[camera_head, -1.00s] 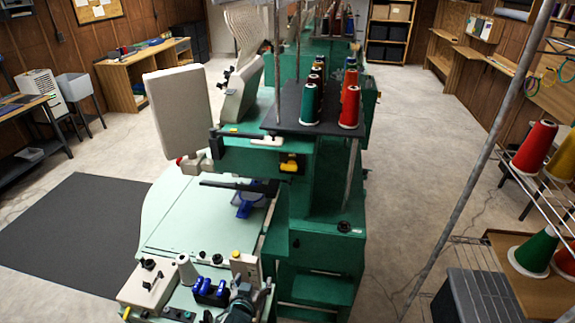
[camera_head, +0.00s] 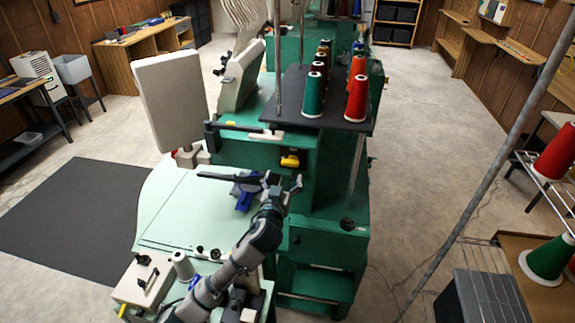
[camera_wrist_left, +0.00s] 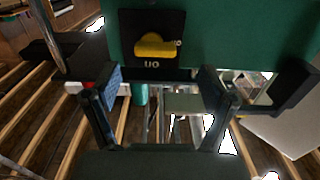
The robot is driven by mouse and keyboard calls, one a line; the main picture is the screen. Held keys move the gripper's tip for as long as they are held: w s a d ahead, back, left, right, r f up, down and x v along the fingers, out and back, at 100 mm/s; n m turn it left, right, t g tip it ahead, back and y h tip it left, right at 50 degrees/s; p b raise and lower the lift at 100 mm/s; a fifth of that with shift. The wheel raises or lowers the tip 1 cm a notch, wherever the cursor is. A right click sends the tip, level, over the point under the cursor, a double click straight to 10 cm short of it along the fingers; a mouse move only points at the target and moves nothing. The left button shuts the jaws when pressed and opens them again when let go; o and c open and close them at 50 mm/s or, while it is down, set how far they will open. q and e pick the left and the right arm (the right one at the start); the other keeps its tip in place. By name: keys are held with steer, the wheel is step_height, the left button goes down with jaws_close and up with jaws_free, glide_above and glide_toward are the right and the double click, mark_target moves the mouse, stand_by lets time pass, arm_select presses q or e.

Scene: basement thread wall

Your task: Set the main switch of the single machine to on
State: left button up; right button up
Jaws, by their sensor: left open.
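The green machine (camera_head: 340,250) stands in the middle of the head view. Its yellow main switch (camera_head: 290,160) is on the front face, below the thread shelf. In the left wrist view the yellow knob (camera_wrist_left: 155,45) sits on a black plate (camera_wrist_left: 130,25), lying roughly crosswise. An inverted "On" label shows on the plate, and another label is partly hidden by the knob. My left gripper (camera_head: 284,184) is open and empty, just below the switch in the head view. In the wrist view its fingers (camera_wrist_left: 160,82) are spread, apart from the knob.
A dark shelf (camera_head: 285,113) with red and green thread cones is above the switch. A pale panel (camera_head: 170,100) stands to the left. A blue-black part (camera_head: 245,192) lies close to the gripper.

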mark_target(290, 165)
arm_select(q)
steer(key=w, duration=0.1)
steer(key=w+d, duration=0.1)
steer(key=w, duration=0.1)
steer(key=w+d, duration=0.1)
steer(key=w, duration=0.1)
steer(key=shift+d+r, duration=0.1)
steer(key=shift+w, duration=0.45)
steer(key=shift+a, duration=0.45)
steer(key=shift+c, duration=0.2)
steer(key=c, duration=0.4)
steer(key=shift+s+d, duration=0.1)
steer(key=shift+d, duration=0.05)
steer(key=c, duration=0.7)
steer(key=shift+d, duration=0.1)
